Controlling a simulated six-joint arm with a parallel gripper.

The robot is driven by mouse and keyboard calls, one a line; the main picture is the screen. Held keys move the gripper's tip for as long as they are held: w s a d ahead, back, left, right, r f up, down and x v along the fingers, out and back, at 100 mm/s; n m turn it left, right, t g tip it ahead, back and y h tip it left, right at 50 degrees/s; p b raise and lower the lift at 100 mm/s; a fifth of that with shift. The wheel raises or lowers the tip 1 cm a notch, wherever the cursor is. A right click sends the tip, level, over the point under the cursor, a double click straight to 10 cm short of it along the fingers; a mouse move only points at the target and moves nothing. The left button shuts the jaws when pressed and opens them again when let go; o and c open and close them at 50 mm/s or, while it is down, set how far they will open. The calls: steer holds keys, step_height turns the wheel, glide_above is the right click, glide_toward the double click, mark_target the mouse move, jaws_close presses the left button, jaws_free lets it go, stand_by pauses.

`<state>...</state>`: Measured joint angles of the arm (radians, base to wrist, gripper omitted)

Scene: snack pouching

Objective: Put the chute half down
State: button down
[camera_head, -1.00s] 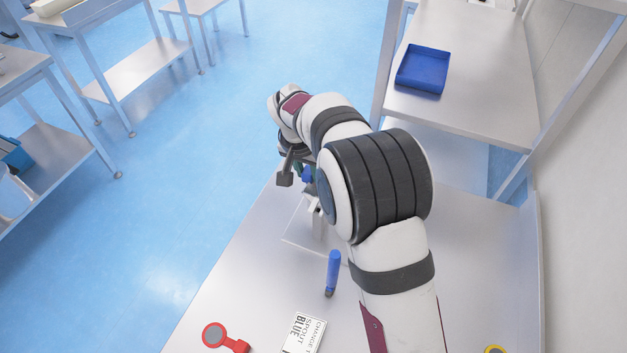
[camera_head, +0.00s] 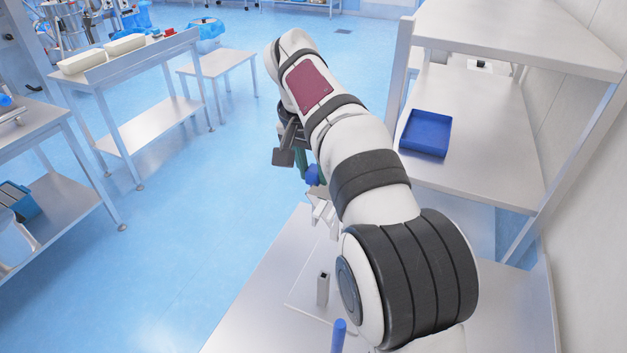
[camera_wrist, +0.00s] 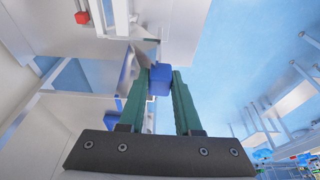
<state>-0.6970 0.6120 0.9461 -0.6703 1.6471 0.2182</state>
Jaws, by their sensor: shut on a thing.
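My gripper (camera_wrist: 160,85) has dark green fingers and is shut on a blue block (camera_wrist: 160,78). The block also shows below my wrist in the head view (camera_head: 313,175). A pale metal piece (camera_head: 321,208), which looks like the chute half, hangs just under the block, partly hidden by my arm. It seems joined to the block and held above the bench's far end. A short upright metal post (camera_head: 322,288) stands on a thin plate on the bench below, apart from the held piece. Whether the held piece is tilted is hard to tell.
A blue tray (camera_head: 426,133) sits on the shelf unit at the right. A blue-handled tool (camera_head: 338,336) lies on the bench (camera_head: 262,305) near the bottom edge. Open blue floor lies to the left, with metal tables (camera_head: 150,125) beyond.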

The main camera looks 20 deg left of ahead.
steer(key=s+a+f, duration=0.4)
steer(key=s+f, duration=0.2)
steer(key=s, duration=0.5)
steer(key=s+a+f, duration=0.3)
steer(key=s+f, duration=0.3)
steer(key=s, duration=0.5)
step_height(320, 180, down, 6)
steer(key=shift+f, duration=0.6)
steer(key=c, duration=0.5)
jaws_free()
